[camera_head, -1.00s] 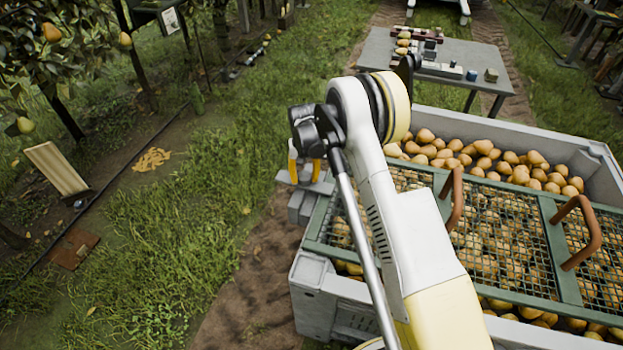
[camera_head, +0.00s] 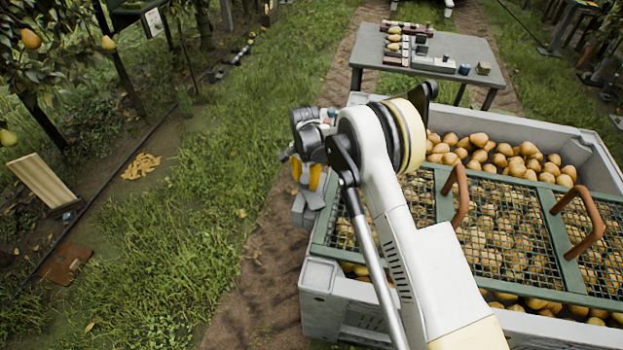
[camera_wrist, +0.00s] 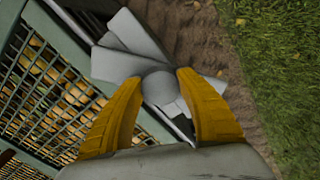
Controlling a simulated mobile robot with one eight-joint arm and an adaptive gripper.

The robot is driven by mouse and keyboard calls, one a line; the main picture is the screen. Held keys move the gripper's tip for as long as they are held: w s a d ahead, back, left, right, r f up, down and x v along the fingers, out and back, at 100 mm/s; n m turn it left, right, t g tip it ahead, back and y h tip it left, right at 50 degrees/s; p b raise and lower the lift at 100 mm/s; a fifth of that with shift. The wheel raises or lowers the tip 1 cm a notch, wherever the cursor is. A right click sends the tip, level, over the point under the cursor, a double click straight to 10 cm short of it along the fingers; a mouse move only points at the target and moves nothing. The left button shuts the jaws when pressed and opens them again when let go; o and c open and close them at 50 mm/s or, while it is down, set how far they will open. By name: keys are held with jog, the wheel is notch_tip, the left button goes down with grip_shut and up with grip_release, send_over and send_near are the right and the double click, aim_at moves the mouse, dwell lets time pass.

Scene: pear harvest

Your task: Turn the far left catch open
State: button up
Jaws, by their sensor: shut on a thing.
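The catch (camera_wrist: 158,86) is a light grey piece with a rounded hub and flat arms, at the side of the crate in the wrist view. The yellow fingers of my gripper (camera_wrist: 157,92) stand on both sides of its hub and are shut on it. In the head view my gripper (camera_head: 306,178) points down at the crate's left side, and my arm hides most of the catch. The green mesh lid (camera_head: 437,260) lies over the pears in the grey crate (camera_head: 318,290).
Two brown handles (camera_head: 583,226) rise from the lid. A grey table (camera_head: 450,48) with small items stands behind the crate. Grass (camera_head: 225,170) and a bare soil strip (camera_head: 262,270) lie open to the left. A wooden board (camera_head: 42,180) leans at the far left.

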aim_at(306, 178)
jog(key=m, duration=0.7)
dwell(0.6)
jog(key=o, duration=1.4)
jog(key=shift+a, duration=0.1)
notch_tip(306, 178, up, 12)
